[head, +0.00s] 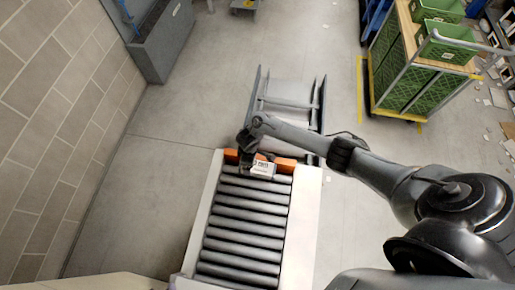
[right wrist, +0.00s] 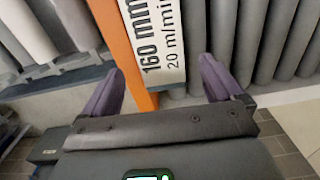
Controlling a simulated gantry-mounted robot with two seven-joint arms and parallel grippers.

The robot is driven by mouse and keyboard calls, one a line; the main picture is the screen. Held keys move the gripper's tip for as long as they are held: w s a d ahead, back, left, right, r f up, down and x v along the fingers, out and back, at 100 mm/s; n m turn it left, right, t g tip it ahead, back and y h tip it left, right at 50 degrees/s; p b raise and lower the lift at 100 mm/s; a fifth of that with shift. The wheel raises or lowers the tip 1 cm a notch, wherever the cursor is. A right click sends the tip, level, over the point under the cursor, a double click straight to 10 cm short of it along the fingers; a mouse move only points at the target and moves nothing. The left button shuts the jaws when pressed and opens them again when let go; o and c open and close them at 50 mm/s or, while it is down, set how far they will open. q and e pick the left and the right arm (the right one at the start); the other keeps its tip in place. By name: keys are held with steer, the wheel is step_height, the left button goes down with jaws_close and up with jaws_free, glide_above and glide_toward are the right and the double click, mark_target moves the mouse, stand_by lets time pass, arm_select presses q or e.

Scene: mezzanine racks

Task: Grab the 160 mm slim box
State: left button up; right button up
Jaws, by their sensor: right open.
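The 160 mm slim box (head: 263,169) is a small white box with dark print at the far end of the roller conveyor. In the right wrist view the white box (right wrist: 156,40) reads "160 mm" and "20 m/min". My right gripper (right wrist: 162,68) is open, with its two purple-grey fingers on either side of the box's near end and gaps showing on both sides. In the head view my right arm reaches in from the right, and its dark wrist end (head: 250,142) is just beyond the box. My left gripper is not in view.
An orange bar (head: 285,164) crosses the conveyor end beside the box; it runs close along the box in the wrist view (right wrist: 122,50). Grey rollers (head: 245,222) lie between pale side rails (head: 304,215). A cart with green crates (head: 445,42) stands at upper right.

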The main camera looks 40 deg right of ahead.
steer(key=shift+f, duration=1.3)
steer(key=c, duration=1.4)
steer(key=shift+o, duration=0.2)
steer(key=shift+a+r, duration=0.1)
steer(key=shift+r, duration=0.1)
